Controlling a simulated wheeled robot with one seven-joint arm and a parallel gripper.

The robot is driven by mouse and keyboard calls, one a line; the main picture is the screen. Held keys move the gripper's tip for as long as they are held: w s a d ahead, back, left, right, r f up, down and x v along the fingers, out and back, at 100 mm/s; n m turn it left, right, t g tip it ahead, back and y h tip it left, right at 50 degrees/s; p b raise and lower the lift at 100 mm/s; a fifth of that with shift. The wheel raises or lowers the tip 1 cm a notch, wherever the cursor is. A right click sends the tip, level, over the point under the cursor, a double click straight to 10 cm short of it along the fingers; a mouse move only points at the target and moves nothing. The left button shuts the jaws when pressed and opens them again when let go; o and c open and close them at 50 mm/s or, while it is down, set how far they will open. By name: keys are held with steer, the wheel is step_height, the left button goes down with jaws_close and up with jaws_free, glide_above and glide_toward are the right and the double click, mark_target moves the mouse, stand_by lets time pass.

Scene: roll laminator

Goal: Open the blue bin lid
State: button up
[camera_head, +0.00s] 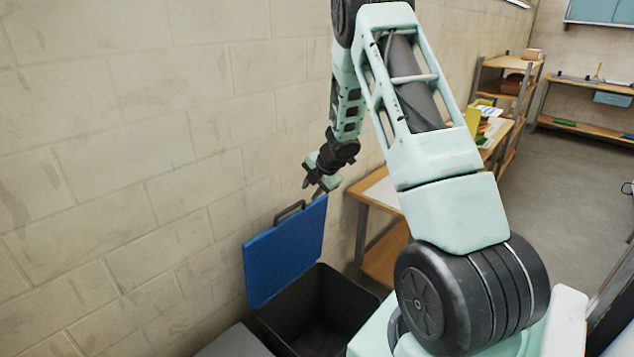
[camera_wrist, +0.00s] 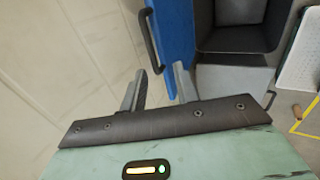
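The blue lid (camera_head: 284,255) stands raised, almost upright, at the wall side of the dark bin (camera_head: 330,315), and the bin's mouth is uncovered. The lid has a dark bar handle (camera_head: 289,210) near its upper edge. My gripper (camera_head: 314,190) is just above the lid's upper edge, right of the handle. In the wrist view my gripper (camera_wrist: 160,70) has its two fingers apart with nothing held. The handle (camera_wrist: 150,40) and the blue lid (camera_wrist: 179,35) appear beyond the fingertips there. I cannot tell whether a finger touches the lid. The bin (camera_wrist: 238,38) looks empty.
A pale block wall (camera_head: 130,150) runs close along the left. A grey surface (camera_head: 235,342) lies left of the bin. A wooden workbench (camera_head: 380,195) stands behind it, with shelves (camera_head: 508,75) further back. Open floor (camera_head: 560,190) lies to the right.

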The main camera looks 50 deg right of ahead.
steer(key=shift+v, duration=2)
steer(key=w+a+r+m+t+b, duration=0.1)
steer(key=w+a+r+m+b, duration=0.2)
steer(key=a, duration=0.8)
steer(key=s+a+m+b, duration=0.3)
steer(key=a, duration=1.4)
steer(key=s+a+f+m+g+b, duration=0.1)
steer(key=s+a+g, duration=0.1)
steer(key=s+a, duration=0.4)
steer(key=s+a+f+m+g+b, duration=0.1)
steer(key=s+a, duration=0.5)
steer(key=s, duration=0.7)
steer(key=s+a+f+m+g+b, duration=0.1)
steer(key=s+a+g, duration=0.3)
steer(key=s, duration=0.6)
steer(key=shift+s+a+m+y+b, duration=0.25)
steer(key=shift+a+m+b, duration=0.35)
steer(key=shift+a+b, duration=0.3)
